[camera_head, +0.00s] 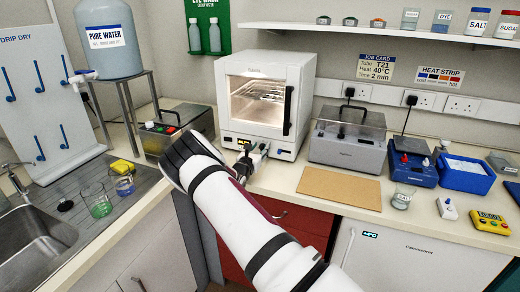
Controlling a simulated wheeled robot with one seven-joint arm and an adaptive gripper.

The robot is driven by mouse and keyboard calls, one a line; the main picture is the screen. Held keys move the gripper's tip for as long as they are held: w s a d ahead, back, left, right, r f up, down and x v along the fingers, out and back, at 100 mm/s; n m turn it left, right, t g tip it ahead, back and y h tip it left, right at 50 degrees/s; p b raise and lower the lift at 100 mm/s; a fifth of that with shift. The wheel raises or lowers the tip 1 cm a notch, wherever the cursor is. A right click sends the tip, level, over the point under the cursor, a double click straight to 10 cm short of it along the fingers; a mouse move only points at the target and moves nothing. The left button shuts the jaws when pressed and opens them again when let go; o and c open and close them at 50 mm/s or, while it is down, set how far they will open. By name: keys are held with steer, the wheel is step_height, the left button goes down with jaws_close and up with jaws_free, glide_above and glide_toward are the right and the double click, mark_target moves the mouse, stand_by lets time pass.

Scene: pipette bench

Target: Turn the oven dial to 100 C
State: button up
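The oven (297,82) is a white box with a glass door and a black vertical handle, at the back of the counter in the middle of the view. Its inside is lit. A small lit display (243,141) shows on the panel below the door; its reading is too small to make out. My gripper (248,160) is at the lower front of the oven, by the panel under the door. The dial cannot be told apart there, and my gripper seems to cover that spot. Whether the fingers touch or hold it is not clear.
A grey lidded machine (347,148) stands right of the oven, with a brown board (339,187) in front. A glass beaker (402,197) stands near the counter edge. A metal box with buttons (172,132) is on the left. A job card (376,68) on the wall reads 40°C.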

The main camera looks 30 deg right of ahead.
steer(key=v, duration=1.2)
stand_by(0.4)
